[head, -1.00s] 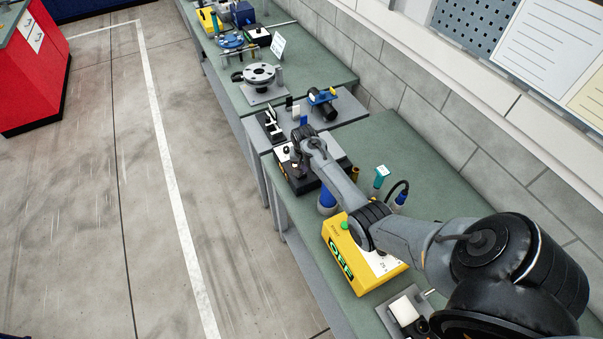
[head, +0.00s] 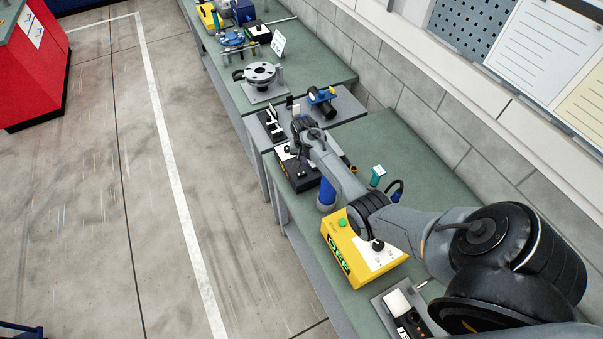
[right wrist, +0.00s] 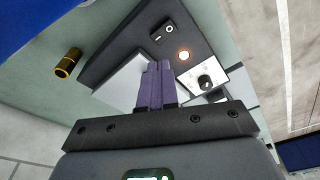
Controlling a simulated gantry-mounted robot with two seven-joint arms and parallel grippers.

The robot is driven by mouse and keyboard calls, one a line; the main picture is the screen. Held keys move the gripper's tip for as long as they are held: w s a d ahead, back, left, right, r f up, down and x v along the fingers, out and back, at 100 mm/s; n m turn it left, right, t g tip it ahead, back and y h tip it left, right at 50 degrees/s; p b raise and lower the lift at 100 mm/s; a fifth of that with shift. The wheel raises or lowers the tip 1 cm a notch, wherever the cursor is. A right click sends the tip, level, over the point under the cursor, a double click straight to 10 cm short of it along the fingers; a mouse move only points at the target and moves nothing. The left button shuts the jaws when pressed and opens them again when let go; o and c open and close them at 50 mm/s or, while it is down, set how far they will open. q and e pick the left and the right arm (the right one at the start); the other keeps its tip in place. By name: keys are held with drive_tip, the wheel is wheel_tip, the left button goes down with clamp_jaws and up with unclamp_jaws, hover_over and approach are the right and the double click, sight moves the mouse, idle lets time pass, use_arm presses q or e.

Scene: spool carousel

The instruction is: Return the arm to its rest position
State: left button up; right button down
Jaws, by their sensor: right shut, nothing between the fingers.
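My right arm reaches from the lower right across the green bench (head: 430,165) in the head view. Its wrist is above a black box with a white top panel (head: 300,178). In the right wrist view my right gripper (right wrist: 155,66) is shut, its purple fingers together with nothing between them. The same view shows the black box (right wrist: 125,38) beyond the fingers, with a switch, a lit orange light and a dark knob (right wrist: 204,82). I cannot tell the exact gap between fingertips and box. My left gripper is not in view.
A round metal fixture (head: 261,75) is farther back. A block wall (head: 470,130) borders the bench.

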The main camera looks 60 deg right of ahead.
drive_tip(key=s+a+r+n+t, duration=0.1)
drive_tip(key=s+a+r+n, duration=0.3)
drive_tip(key=s+a, duration=0.3)
drive_tip(key=s+a+r+n+t+y, duration=0.1)
drive_tip(key=s+a+r+n, duration=0.3)
drive_tip(key=a, duration=1.3)
drive_tip(key=s+a+r+n, duration=0.4)
drive_tip(key=s+a+n, duration=0.2)
drive_tip(key=s+a, duration=0.5)
drive_tip(key=shift+s+a+r+t+y, duration=0.15)
drive_tip(key=shift+s+a+t+y, duration=0.25)
drive_tip(key=shift+a, duration=0.45)
